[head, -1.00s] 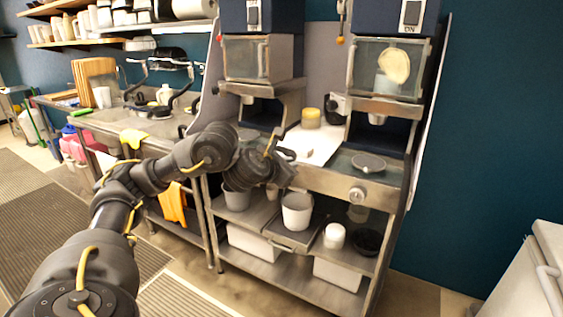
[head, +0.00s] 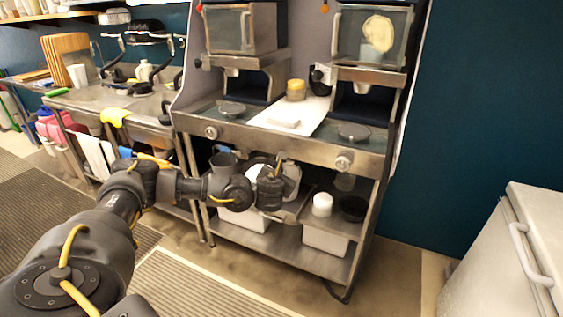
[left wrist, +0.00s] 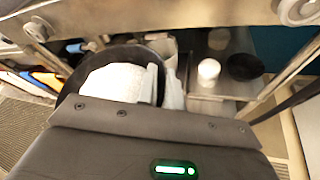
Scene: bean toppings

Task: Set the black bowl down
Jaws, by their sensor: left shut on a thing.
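A black bowl shows large and close in the left wrist view (left wrist: 152,53), a dark curved rim around something white and textured. I cannot tell whether the white is inside it or behind. My left gripper (head: 284,168) is shut on this bowl, in front of the lower shelf and below the counter front. In the head view the bowl is mostly hidden by my arm and gripper. My right gripper is not in view. A second, smaller black bowl (head: 352,208) sits on the shelf at right; it also shows in the wrist view (left wrist: 245,66).
A white cup (head: 322,204) stands beside the smaller bowl on the metal shelf. A grey pot (head: 223,162) and a white container (head: 292,180) are near my gripper. The counter front (head: 280,143) overhangs the shelf. A white chest (head: 500,250) stands at right.

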